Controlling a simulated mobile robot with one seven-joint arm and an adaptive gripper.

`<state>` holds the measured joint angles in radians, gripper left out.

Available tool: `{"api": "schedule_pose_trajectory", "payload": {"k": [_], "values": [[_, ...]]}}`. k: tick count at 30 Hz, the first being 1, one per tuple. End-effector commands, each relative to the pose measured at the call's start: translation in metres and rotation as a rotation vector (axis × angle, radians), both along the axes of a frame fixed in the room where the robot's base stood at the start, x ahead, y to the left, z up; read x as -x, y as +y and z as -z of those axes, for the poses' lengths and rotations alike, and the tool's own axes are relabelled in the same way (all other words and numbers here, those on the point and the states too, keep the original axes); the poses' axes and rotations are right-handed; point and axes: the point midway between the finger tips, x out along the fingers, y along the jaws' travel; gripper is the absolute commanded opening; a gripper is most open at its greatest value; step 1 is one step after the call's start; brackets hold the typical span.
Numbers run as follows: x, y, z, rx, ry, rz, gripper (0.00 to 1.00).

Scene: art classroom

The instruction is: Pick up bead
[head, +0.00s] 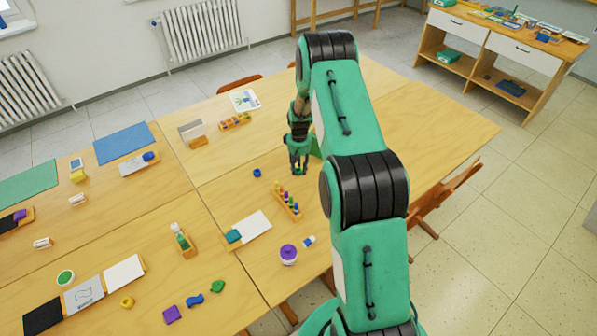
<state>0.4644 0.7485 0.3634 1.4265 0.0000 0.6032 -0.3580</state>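A small blue ring-like piece (257,172), which looks like a bead, lies on the wooden table left of my gripper. A small yellow piece (127,302) at the front left could also be a bead; it is too small to be sure. My gripper (299,172) points down over the table, to the right of the blue piece and apart from it.
A rack of coloured pegs (287,202) stands just in front of my gripper. A wooden block row (235,121) lies behind. Bare tabletop surrounds the blue piece.

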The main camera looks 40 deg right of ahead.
Motion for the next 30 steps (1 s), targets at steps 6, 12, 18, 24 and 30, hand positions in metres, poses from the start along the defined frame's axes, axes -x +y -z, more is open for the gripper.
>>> {"api": "schedule_pose_trajectory", "payload": {"k": [6, 12, 18, 24, 30], "values": [[0.0, 0.0, 0.0, 0.0, 0.0, 0.0, 0.21], [0.0, 0.0, -0.002, 0.0, 0.0, 0.0, 0.22], [-0.001, 0.0, -0.014, 0.001, -0.001, 0.0, 0.22], [0.001, 0.001, -0.04, 0.0, -0.001, 0.0, 0.23], [0.031, 0.015, -0.04, 0.0, 0.001, 0.0, 0.23]]}}
